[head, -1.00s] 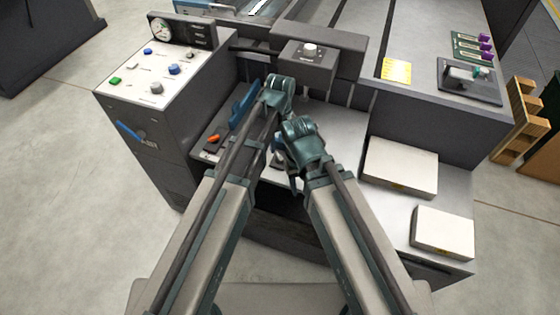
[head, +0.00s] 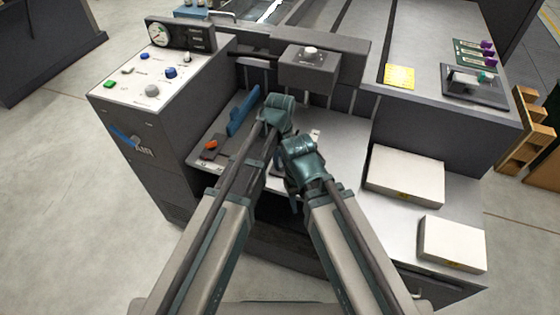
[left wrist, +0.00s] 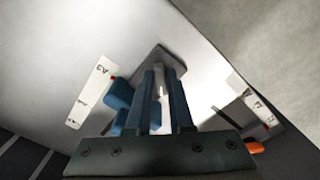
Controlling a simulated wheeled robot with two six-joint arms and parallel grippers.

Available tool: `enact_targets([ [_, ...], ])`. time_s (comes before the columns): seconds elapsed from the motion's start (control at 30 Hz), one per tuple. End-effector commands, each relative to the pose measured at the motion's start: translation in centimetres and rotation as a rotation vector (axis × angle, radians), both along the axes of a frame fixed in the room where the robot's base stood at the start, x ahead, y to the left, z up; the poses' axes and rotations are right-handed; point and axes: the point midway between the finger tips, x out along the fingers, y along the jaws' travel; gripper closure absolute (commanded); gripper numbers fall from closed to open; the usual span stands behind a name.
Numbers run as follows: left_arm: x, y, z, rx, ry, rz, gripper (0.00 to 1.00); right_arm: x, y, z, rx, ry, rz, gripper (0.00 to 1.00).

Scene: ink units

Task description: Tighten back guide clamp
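My left gripper (head: 277,128) reaches down over the pale feed table (head: 340,150), right of a long blue guide (head: 240,112). Its fingertips are hidden behind the wrist in the head view. In the left wrist view its two blue fingers (left wrist: 162,95) stand apart with a narrow gap, over a dark grey plate (left wrist: 160,58) that may be part of the clamp. A blue block (left wrist: 118,107) is beside the left finger. A small dark part with an orange lever (head: 211,145) sits at the table's left. My right gripper (head: 294,198) is beside the left, its fingers mostly hidden.
A control panel (head: 130,75) with buttons and a gauge stands at left. A grey box with a white knob (head: 310,52) overhangs the table's back. Two white paper stacks lie at right (head: 405,170) (head: 452,240). White marked scales (left wrist: 92,95) flank the left fingers.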

Motion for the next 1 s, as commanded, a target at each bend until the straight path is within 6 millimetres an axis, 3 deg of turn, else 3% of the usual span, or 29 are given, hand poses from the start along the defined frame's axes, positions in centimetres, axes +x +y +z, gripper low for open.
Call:
enact_targets([
  [0.57,-0.02,0.04,-0.01,0.000,0.000,-0.058,1.00,0.00,0.00,-0.01,0.000,0.000,0.000,0.50],
  [1.0,-0.06,0.23,-0.01,0.000,0.000,-0.420,1.00,0.00,0.00,-0.01,0.000,0.000,0.000,0.50],
])
